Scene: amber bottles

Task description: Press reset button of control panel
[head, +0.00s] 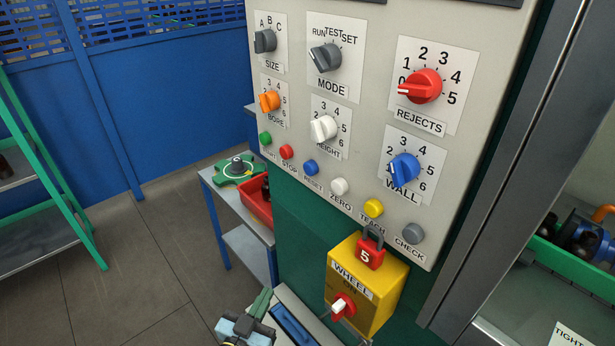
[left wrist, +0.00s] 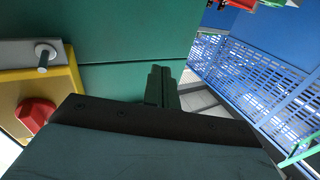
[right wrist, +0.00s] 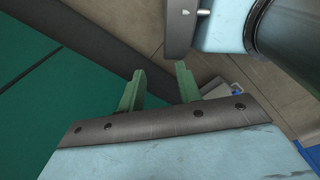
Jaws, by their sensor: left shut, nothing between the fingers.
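The control panel (head: 300,180) is a light grey board with knobs and a bottom row of several coloured buttons. The reset button (head: 310,167) is blue, third from the left, with its label below it. My left gripper (head: 265,295) is low at the bottom of the head view, below the panel and apart from the button. Its green fingers are together and empty in the left wrist view (left wrist: 162,72); the reset button does not show there. My right gripper (right wrist: 160,72) shows only in the right wrist view, its fingers apart with nothing between them.
A red stop button (head: 286,152) and white zero button (head: 339,186) flank the reset button. A yellow wheel box (head: 385,290) with a red padlock (head: 370,252) juts out below the panel. A grey side table (head: 225,205) stands left.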

